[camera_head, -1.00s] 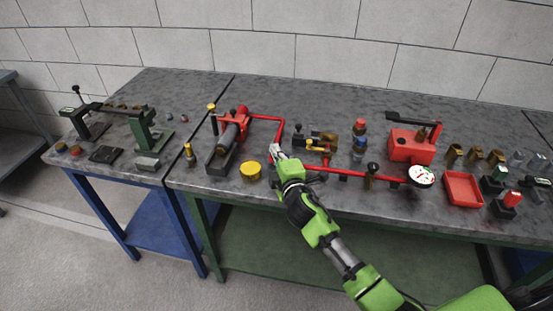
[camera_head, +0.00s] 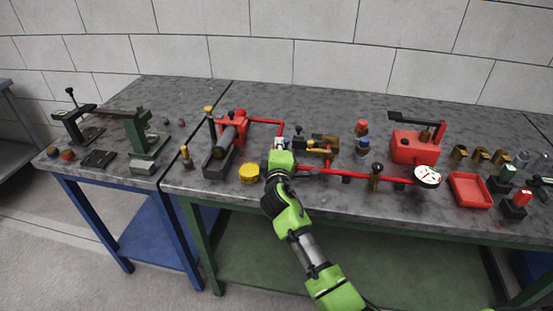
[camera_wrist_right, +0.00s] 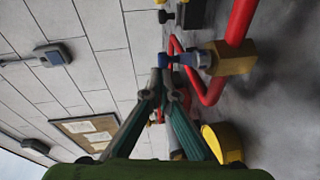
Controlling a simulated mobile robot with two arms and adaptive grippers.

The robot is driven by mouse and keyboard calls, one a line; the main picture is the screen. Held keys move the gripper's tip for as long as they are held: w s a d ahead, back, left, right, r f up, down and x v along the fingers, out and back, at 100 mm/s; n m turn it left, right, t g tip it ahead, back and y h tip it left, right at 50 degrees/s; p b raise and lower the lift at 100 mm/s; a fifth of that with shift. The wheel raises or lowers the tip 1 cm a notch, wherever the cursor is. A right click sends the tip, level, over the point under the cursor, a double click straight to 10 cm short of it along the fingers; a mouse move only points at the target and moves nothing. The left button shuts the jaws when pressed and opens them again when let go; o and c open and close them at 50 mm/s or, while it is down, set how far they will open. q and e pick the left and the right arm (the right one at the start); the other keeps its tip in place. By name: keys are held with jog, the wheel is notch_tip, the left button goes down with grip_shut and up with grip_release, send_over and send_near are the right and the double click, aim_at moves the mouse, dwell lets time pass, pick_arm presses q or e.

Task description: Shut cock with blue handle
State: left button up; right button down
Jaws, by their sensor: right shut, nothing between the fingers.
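The cock with the blue handle (camera_wrist_right: 190,59) shows in the right wrist view, at the upper middle. Its brass body (camera_wrist_right: 230,58) sits on a red pipe, and the handle sticks out from it to the left in the picture. My right gripper (camera_wrist_right: 158,84) is shut and empty, with its fingertips close to the handle's free end. I cannot tell whether they touch. In the head view my right gripper (camera_head: 280,144) is over the bench at the left part of the red piping and hides most of the cock. My left gripper is not in view.
A yellow round cap (camera_head: 249,173) stands just left of my right gripper. Red piping (camera_head: 345,175) runs right to a white gauge (camera_head: 427,176).

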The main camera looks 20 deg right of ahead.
jog(key=shift+w+d, duration=0.25)
jog(key=shift+d, duration=0.25)
dwell(1.3)
